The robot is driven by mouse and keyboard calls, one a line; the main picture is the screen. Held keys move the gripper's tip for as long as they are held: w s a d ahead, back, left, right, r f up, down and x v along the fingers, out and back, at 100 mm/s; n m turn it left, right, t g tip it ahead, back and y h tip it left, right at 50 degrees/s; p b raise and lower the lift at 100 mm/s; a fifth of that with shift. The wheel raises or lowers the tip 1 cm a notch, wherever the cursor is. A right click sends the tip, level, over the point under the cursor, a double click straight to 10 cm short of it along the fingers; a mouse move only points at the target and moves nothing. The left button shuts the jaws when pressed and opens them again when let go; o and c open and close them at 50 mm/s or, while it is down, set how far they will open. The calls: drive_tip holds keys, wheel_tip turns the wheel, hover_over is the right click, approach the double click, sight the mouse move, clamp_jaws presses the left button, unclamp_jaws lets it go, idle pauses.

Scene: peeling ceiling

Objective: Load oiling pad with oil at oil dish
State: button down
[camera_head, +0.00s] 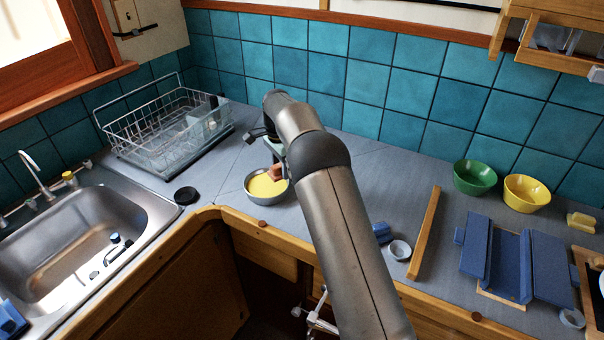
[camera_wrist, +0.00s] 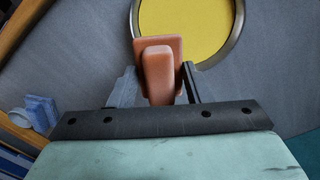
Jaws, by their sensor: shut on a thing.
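The oil dish (camera_head: 258,195) is a round metal bowl with yellow oil (camera_head: 266,185) in it, on the grey counter left of my arm. In the wrist view its rim (camera_wrist: 240,25) and yellow oil (camera_wrist: 185,25) show at the top. The oiling pad (camera_wrist: 158,75) is an orange-brown block with a raised grip. My gripper (camera_wrist: 158,90) is shut on that grip. The pad (camera_head: 277,172) is at the dish's right side in the head view, overlapping the oil's edge. I cannot tell whether it touches the oil. My arm hides part of the counter.
A wire dish rack (camera_head: 165,130) and a sink (camera_head: 85,240) are to the left. A green bowl (camera_head: 475,177), a yellow bowl (camera_head: 527,193), a wooden bar (camera_head: 425,232) and a blue folding mould (camera_head: 510,262) are to the right. A dark round lid (camera_head: 185,195) lies near the sink.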

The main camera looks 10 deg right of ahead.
drive_tip(key=w+a+n+p, duration=0.1)
drive_tip(key=w+a+n, duration=0.1)
drive_tip(key=a+n, duration=0.3)
drive_tip(key=b, duration=0.3)
hover_over(267, 190)
drive_tip(key=shift+n, duration=0.3)
drive_tip(key=shift+w+f, duration=0.1)
drive_tip(key=shift+f, duration=2.95)
drive_tip(key=shift+f, duration=0.85)
wheel_tip(267, 190, up, 9)
drive_tip(key=p, duration=0.3)
drive_tip(key=shift+f, duration=0.2)
